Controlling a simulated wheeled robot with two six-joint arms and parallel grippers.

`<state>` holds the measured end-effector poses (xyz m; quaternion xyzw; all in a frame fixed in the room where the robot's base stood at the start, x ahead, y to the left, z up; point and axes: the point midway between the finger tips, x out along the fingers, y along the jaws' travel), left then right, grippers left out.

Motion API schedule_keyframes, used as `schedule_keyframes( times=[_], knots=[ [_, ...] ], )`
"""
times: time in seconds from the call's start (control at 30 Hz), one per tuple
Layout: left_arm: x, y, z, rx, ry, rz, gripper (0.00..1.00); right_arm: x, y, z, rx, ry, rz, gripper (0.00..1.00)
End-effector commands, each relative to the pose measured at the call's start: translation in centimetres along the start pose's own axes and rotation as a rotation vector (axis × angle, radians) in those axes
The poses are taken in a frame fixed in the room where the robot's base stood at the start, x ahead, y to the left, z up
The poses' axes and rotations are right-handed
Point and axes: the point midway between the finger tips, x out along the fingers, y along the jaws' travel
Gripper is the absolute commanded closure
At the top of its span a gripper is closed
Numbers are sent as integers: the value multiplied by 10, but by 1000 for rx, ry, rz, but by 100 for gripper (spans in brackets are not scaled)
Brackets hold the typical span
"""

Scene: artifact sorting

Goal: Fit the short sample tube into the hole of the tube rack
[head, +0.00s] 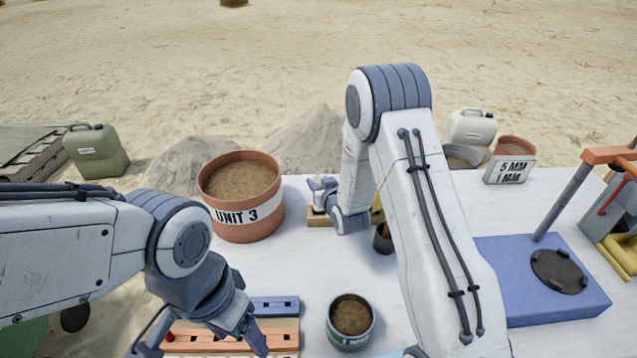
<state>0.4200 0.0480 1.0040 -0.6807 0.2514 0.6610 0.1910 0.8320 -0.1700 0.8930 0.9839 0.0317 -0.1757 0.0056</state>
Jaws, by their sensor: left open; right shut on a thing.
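My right arm reaches over the table, and its gripper (324,187) is low beside the large round pot, partly hidden by my own arm. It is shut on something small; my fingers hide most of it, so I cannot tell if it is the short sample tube. A low wooden block (318,219) lies just below that gripper, largely covered by the arm; it may be the tube rack, but no hole shows. My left gripper (246,330) is open, above the slotted blue and orange strips at the front.
A terracotta pot marked UNIT 3 (242,199) stands back left. A green-banded can of soil (350,322) stands front centre. A blue stand (500,255) and sign (509,170) are right.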

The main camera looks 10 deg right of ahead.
Motion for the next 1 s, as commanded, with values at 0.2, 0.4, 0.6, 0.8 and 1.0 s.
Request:
schedule_keyframes(
  times=[0.2,0.4,0.6,0.8,1.0],
  knots=[
    [2,0,0,0,0,0,29,0,0,1,0,0,0,100],
    [4,0,0,0,0,0,29,0,0,0,0,0,0,100],
    [4,0,0,0,0,0,29,0,0,0,0,0,0,100],
    [4,0,0,0,0,0,29,0,0,0,0,0,0,100],
    [8,0,0,0,0,0,29,0,0,1,0,0,0,100]
  ],
)
